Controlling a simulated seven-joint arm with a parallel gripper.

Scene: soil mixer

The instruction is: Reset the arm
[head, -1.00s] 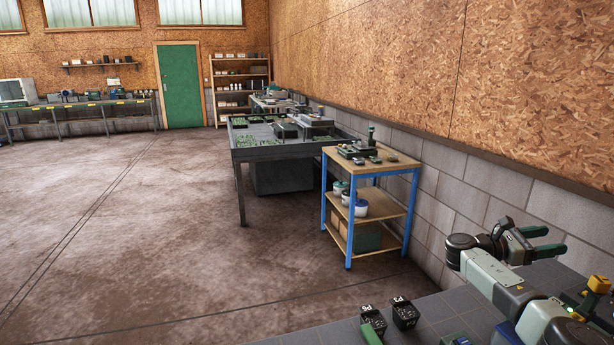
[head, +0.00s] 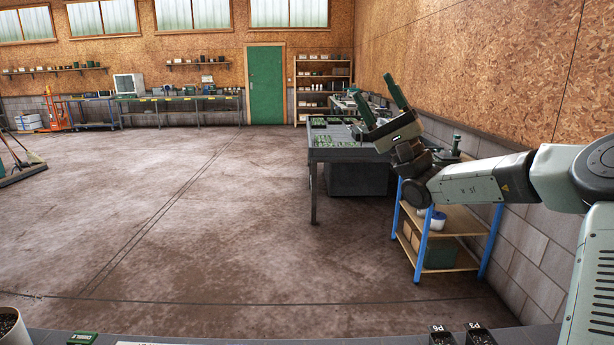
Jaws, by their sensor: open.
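My gripper (head: 381,100) is raised in the right half of the head view, with its two green fingers pointing up and spread apart. It is open and nothing is between the fingers. My arm reaches in from the right edge, roughly level, above the near bench and clear of its top. From this view the gripper overlaps the far dark table and the wooden cart, hiding parts of both.
A near bench edge (head: 250,336) runs along the bottom, with two black pots marked P6 (head: 441,336) and P3 (head: 480,337). A pot of soil (head: 10,328) stands at the left corner. A blue-legged cart (head: 440,252) and dark table (head: 345,155) stand beyond. The floor is open.

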